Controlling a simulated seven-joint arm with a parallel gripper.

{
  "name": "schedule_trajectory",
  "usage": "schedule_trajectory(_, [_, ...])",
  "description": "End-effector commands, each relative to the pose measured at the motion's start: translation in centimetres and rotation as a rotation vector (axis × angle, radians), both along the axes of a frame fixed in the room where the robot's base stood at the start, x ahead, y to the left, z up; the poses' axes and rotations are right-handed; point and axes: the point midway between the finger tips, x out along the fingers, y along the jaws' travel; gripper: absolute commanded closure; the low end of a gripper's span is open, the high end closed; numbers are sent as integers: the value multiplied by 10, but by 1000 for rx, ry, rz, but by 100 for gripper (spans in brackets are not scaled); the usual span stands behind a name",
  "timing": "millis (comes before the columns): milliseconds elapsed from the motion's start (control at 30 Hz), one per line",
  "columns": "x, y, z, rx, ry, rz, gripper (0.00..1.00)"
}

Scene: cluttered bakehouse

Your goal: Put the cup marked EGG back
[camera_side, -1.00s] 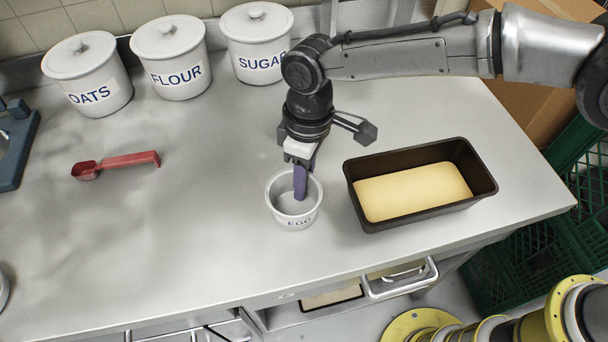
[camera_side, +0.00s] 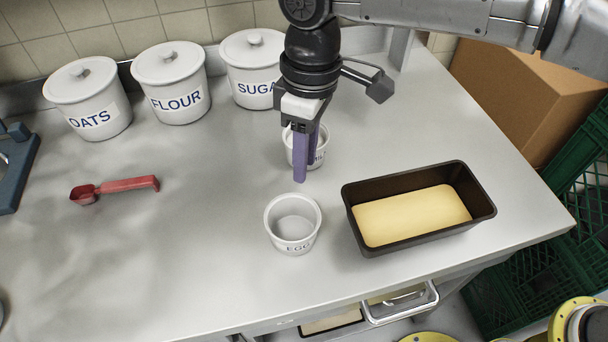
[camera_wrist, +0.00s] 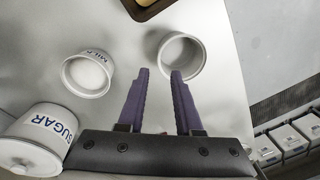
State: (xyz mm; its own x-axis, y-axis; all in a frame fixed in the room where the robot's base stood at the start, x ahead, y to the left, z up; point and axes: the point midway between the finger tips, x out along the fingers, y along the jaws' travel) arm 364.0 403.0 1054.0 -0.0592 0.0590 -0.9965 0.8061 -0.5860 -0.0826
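The white cup marked EGG (camera_side: 293,243) stands upright on the counter, left of the loaf pan, and looks empty. In the wrist view I take the cup by the fingertips (camera_wrist: 196,64) for it; its lettering does not show there. My gripper (camera_side: 307,172) is above the counter, clear of the EGG cup and behind it in the side view. Its two purple fingers stand apart with nothing between them, as the wrist view shows (camera_wrist: 160,73). A similar white cup marked MILK (camera_wrist: 96,62) stands farther back, partly hidden by my fingers in the side view (camera_side: 321,157).
Canisters marked OATS (camera_side: 88,98), FLOUR (camera_side: 172,82) and SUGAR (camera_side: 250,68) line the back. A dark loaf pan (camera_side: 400,242) with pale yellow contents is at right. A red scoop (camera_side: 115,187) lies at left. The counter's middle left is clear.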

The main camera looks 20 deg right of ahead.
Motion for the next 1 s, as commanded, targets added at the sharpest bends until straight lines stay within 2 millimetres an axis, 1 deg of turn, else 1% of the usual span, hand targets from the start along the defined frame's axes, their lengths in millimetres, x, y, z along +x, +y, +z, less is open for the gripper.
schedule_trajectory(133, [1, -1, 10, 0, 0, 0, 66])
schedule_trajectory(400, [1, -2, 13, -1, 1, -1, 66])
schedule_trajectory(467, [2, -6, 16, 2, -3, -8, 66])
schedule_trajectory(533, [5, -18, 24, 9, -14, -32, 66])
schedule_trajectory(567, [7, -26, 29, 13, -20, -48, 66])
schedule_trajectory(667, [11, -67, 53, 33, -51, -123, 66])
schedule_trajectory(700, [12, -88, 63, 44, -69, -161, 66])
schedule_trajectory(767, [9, -120, 77, 57, -95, -221, 66])
schedule_trajectory(800, [6, -141, 85, 66, -112, -259, 66])
schedule_trajectory(867, [-1, -173, 94, 78, -140, -318, 66])
schedule_trajectory(900, [-8, -193, 100, 86, -157, -357, 66])
schedule_trajectory(967, [-20, -222, 105, 97, -184, -415, 66])
schedule_trajectory(1000, [-29, -240, 108, 104, -203, -454, 66])
